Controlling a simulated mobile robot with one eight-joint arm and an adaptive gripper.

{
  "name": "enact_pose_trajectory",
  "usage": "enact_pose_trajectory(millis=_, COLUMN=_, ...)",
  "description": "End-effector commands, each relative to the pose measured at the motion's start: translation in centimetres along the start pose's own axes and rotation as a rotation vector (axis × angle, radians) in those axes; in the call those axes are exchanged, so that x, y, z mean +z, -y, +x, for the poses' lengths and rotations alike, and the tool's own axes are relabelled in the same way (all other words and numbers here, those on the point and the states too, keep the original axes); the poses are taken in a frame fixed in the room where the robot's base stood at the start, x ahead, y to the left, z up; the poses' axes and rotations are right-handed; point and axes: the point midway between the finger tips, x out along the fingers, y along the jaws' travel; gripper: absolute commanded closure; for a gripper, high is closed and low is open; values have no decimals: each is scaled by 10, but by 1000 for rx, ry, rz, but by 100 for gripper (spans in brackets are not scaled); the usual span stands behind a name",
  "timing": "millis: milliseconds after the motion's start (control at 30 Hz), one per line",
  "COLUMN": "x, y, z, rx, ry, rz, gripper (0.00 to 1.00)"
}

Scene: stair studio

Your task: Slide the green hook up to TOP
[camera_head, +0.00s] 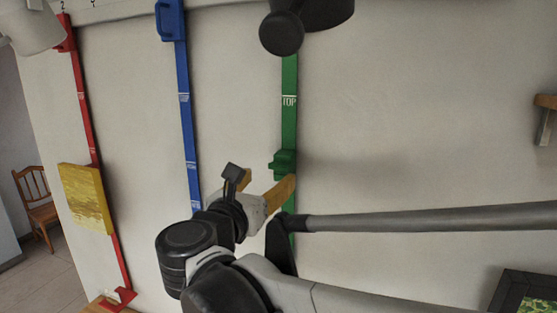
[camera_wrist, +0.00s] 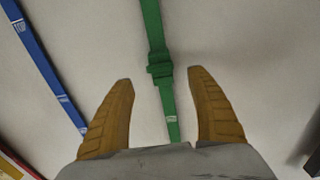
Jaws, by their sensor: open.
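The green hook (camera_head: 284,163) sits on a green vertical rail (camera_head: 289,75) on the wall, below the white TOP mark (camera_head: 289,100). In the wrist view the green hook (camera_wrist: 160,70) shows beyond my fingertips and between them in the picture, with the rail running above and below it. My gripper (camera_head: 262,184) is open and empty, with its yellow-brown fingers spread, just below the hook in the head view. In the wrist view my gripper (camera_wrist: 158,76) has one finger on each side of the rail. I see no contact with the hook. My arm hides the rail's lower part in the head view.
A blue rail (camera_head: 185,90) with a blue hook (camera_head: 170,20) stands to the left. A red rail (camera_head: 84,100) and a yellow picture (camera_head: 86,198) are farther left. A dark-framed picture (camera_head: 525,292) is at the lower right. The wall right of the green rail is mostly bare.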

Motion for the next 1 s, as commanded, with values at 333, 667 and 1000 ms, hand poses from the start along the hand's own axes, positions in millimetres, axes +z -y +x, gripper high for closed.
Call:
enact_pose_trajectory(millis=333, x=1, y=1, z=66, rx=-3, ry=-2, rz=3, gripper=33)
enact_pose_trajectory(millis=667, x=0, y=1, z=81, rx=0, ry=-2, rz=3, gripper=33)
enact_pose_trajectory(millis=1000, x=0, y=1, z=80, rx=-1, ry=-2, rz=3, gripper=96)
